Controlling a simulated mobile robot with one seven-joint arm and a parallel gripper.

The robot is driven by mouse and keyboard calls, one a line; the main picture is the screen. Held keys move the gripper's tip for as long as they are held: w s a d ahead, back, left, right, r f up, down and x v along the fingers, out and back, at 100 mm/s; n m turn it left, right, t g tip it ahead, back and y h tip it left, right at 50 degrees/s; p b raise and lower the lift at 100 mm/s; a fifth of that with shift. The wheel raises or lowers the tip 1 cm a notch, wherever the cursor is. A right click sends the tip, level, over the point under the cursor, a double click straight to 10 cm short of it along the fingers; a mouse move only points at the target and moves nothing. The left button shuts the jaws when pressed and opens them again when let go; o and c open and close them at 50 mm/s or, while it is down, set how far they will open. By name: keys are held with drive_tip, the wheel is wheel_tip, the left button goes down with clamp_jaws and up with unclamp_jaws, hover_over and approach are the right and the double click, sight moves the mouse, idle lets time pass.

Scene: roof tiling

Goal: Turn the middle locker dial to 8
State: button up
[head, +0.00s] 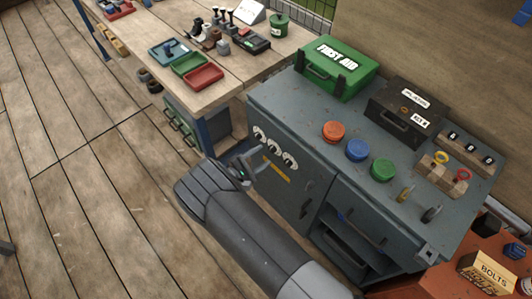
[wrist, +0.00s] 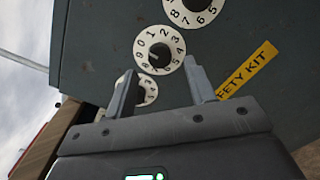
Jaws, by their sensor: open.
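The grey locker front (head: 305,195) carries a row of three white numbered dials with dark centre knobs. The middle dial (head: 273,147) also shows in the wrist view (wrist: 159,50), where 0 to 4 can be read; I cannot tell which number its knob points to. Another dial (wrist: 194,9) is cut off at the top edge of the wrist view. The third dial (wrist: 148,91) is partly hidden behind my left finger. My gripper (head: 254,163) is open and empty in front of the locker. In the wrist view its fingertips (wrist: 160,78) sit below the middle dial, apart from it.
A yellow label (wrist: 247,69), partly reading "FETY KIT", lies right of my fingers. On the cabinet top stand a green first aid box (head: 338,68), a dark case (head: 400,110) and red, blue and green round caps (head: 357,150). A wooden workbench (head: 190,45) adjoins at left. The plank floor is open.

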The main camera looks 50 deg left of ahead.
sight(270, 151)
drive_tip(key=shift+w+d, duration=0.1)
drive_tip(key=shift+w, duration=1.4)
drive_tip(key=shift+c, duration=0.2)
drive_tip(key=c, duration=0.9)
drive_tip(key=shift+n, duration=0.3)
drive_tip(key=shift+c, duration=0.2)
drive_tip(key=n, duration=1.3)
drive_tip(key=shift+d+n+t+y, duration=0.1)
drive_tip(key=shift+n+t+y, duration=0.2)
drive_tip(key=shift+n, duration=0.1)
